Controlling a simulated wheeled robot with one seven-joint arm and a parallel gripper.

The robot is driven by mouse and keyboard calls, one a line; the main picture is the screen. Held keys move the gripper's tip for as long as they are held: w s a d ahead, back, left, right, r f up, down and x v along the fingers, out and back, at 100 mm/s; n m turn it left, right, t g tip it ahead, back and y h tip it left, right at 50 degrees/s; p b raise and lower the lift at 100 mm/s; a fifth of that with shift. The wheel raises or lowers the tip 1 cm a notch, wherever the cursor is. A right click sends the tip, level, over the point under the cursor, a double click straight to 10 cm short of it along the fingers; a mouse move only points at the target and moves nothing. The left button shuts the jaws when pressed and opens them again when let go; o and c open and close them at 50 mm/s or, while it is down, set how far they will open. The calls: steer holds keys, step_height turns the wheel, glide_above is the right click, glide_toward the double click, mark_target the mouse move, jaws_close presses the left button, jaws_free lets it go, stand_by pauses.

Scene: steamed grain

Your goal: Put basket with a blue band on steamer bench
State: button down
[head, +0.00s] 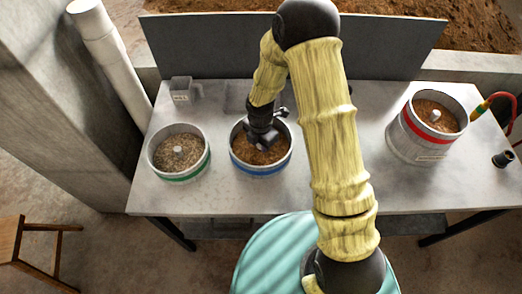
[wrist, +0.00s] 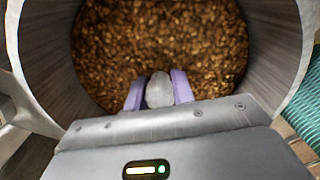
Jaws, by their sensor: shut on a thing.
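The basket with a blue band (head: 262,170) stands upright on the grey bench (head: 320,188), left of its middle in the head view. It is a round metal tub full of brown grain, with a pale knob in its middle. My gripper (head: 263,144) reaches down into it. In the wrist view my gripper's purple fingers (wrist: 159,92) are shut on the pale knob (wrist: 159,90), with the grain (wrist: 160,40) and the grey inner wall (wrist: 45,60) around. I cannot tell whether the basket's base touches the bench.
A basket with a green band (head: 180,176) stands to the left, and one with a red band (head: 407,135) to the right. A small grey box (head: 182,90) is behind. A hose (head: 482,104) and a dark cup (head: 503,159) are at the right. Bench between blue and red baskets is partly hidden by my arm.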

mark_target(260, 153)
steer(key=shift+s+a, duration=0.1)
step_height(260, 153, down, 3)
steer(key=shift+f+p, duration=0.15)
steer(key=shift+p, duration=0.15)
steer(key=shift+f, duration=0.35)
steer(key=shift+f, duration=0.15)
steer(key=c, duration=1.2)
jaws_free()
step_height(260, 153, up, 12)
steer(key=shift+r+b, duration=0.15)
steer(key=shift+b, duration=0.6)
